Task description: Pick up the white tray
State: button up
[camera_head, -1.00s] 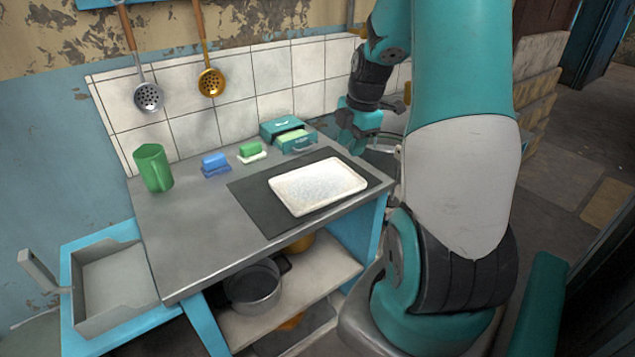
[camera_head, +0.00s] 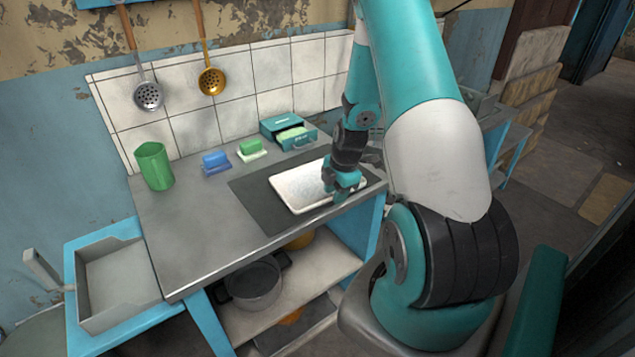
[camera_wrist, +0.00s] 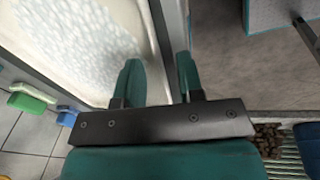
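The white tray (camera_head: 294,186) lies flat on a dark mat (camera_head: 253,204) on the grey counter. My gripper (camera_head: 342,188) is at the tray's right end and hides part of it. In the wrist view, my gripper (camera_wrist: 159,78) is open, its two teal fingers apart. The tray (camera_wrist: 85,45) fills the left of that view, and its rim runs toward the gap between the fingers. I cannot tell whether the fingers touch the rim or how far they reach past it.
A sink (camera_head: 112,290) is at left and a pot (camera_head: 254,285) sits on the shelf below. The counter's left half is clear.

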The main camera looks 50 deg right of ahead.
jog(key=shift+f, duration=0.45)
jog(key=shift+c, duration=0.2)
grip_shut()
jog(key=shift+w+r, duration=0.1)
